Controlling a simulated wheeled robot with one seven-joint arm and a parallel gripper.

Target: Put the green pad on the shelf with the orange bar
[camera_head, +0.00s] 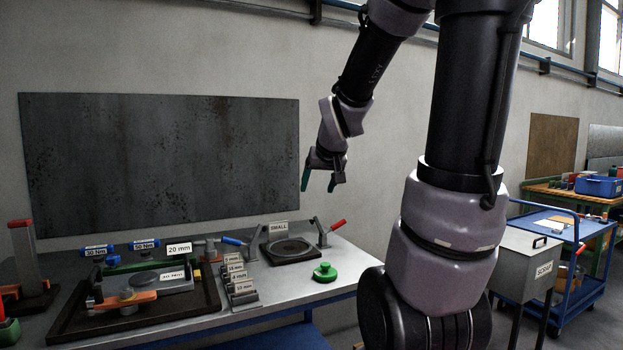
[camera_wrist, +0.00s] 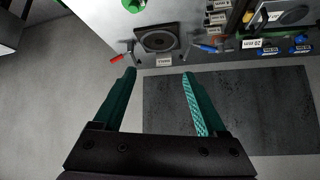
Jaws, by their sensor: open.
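A round green pad (camera_head: 325,272) with a knob on top sits on the grey bench, right of the small number blocks. In the wrist view the green pad (camera_wrist: 133,4) is cut by the top edge. An orange bar (camera_head: 122,302) lies at the front of a dark tray-like fixture on the bench's left; I cannot tell which part is the shelf. My gripper (camera_head: 319,184) is open and empty, high above the back of the bench. Its teal fingers also show in the wrist view (camera_wrist: 159,76), well apart from the pad.
A round plate (camera_head: 289,249) labelled SMALL and a red-handled clamp (camera_head: 328,232) stand behind the pad. Number-labelled blocks (camera_head: 238,284) stand to its left. A dark panel (camera_head: 160,165) hangs on the wall. A scrap bin (camera_head: 525,262) and blue cart (camera_head: 575,265) are at right. The bench around the pad is clear.

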